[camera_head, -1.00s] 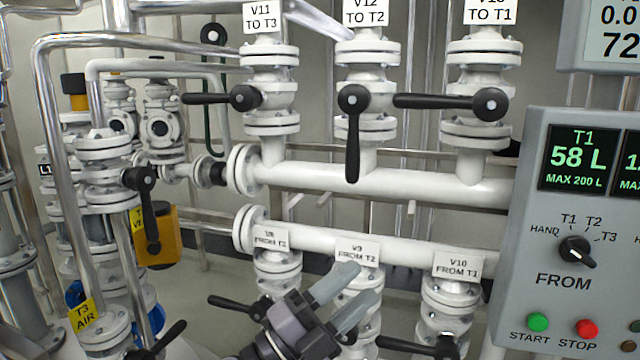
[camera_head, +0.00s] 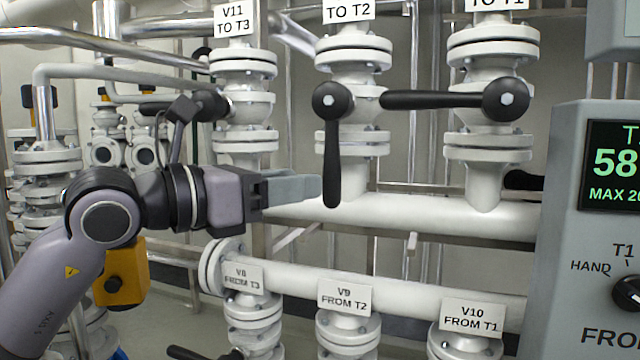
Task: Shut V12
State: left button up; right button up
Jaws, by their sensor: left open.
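Valve V12 is the middle upper white valve (camera_head: 345,120); its label (camera_head: 348,11) now shows only "TO T2", cut by the top edge. Its black lever (camera_head: 332,165) hangs straight down, in line with the vertical pipe. My left gripper (camera_head: 312,187) comes in from the left, with grey fingers pointing right. The fingertips are just left of the lever's lower part in the picture; I cannot tell whether they touch it. The gripper is open, seen edge-on so the fingers overlap, with nothing visible held. My right gripper is not in view.
The right valve's lever (camera_head: 440,99) points left towards V12. Below run two horizontal white pipes and valves V8, V9 (camera_head: 345,298) and V10. A control panel (camera_head: 570,240) stands at the right.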

aim_at(325, 180)
pick_arm(q)
jog(key=p+x, duration=0.1)
jog(key=x, duration=0.5)
jog(key=shift+w+d, duration=0.15)
jog(key=shift+d, duration=0.25)
grip_shut()
